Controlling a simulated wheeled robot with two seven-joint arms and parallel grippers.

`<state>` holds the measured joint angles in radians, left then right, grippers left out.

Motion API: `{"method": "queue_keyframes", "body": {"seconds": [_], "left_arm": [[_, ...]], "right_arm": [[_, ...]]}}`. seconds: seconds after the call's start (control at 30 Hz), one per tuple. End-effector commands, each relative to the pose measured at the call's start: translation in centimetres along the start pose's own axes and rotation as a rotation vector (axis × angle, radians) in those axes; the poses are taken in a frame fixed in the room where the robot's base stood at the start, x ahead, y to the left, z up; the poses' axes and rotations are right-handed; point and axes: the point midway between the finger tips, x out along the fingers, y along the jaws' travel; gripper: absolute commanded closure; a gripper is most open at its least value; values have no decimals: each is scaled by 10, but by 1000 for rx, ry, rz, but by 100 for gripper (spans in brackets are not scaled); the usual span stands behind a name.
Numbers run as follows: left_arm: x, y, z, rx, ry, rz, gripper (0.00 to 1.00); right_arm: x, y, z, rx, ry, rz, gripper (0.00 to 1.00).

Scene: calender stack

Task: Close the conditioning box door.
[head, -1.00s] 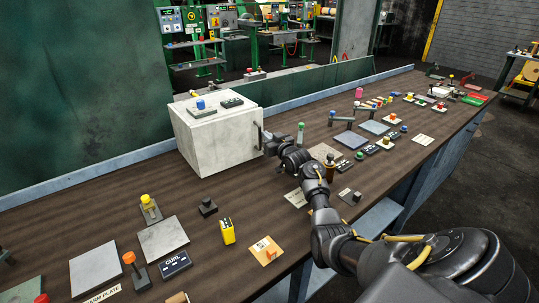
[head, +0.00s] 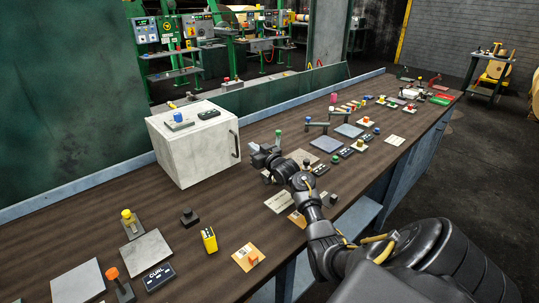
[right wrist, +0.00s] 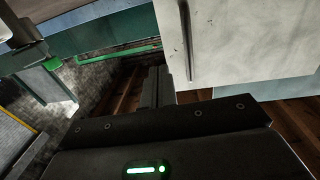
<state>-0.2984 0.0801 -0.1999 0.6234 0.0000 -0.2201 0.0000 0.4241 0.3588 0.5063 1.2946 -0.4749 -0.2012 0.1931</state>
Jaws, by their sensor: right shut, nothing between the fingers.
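The white conditioning box (head: 178,155) stands on the bench left of centre in the head view. Its door (head: 220,150), with a dark upright handle (head: 236,146), is on the right side and looks flush with the box, with no clear gap. My right gripper (head: 257,149) is shut and empty, just right of the handle and apart from it. In the right wrist view the shut fingers (right wrist: 157,88) point toward the bench beside a pale panel (right wrist: 235,45) with a dark bar (right wrist: 187,38). My left gripper is out of view.
A blue knob (head: 178,118) and a dark control plate (head: 208,114) are on the box top. A green-topped post (head: 279,137) stands behind my right gripper. Plates, a yellow block (head: 209,240) and an orange card (head: 249,256) lie in front. Bare bench (head: 90,215) lies left of the box.

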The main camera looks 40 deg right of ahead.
Motion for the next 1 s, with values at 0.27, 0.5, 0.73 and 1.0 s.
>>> {"method": "queue_keyframes", "body": {"seconds": [0.27,0.5,0.73,1.0], "left_arm": [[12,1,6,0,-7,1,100],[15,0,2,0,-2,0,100],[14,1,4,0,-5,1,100],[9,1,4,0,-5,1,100]], "right_arm": [[-53,0,7,-2,-6,-7,100],[-75,2,6,1,-7,-6,100],[-77,2,6,2,-8,-6,100],[-77,2,0,1,-7,-6,100]]}}
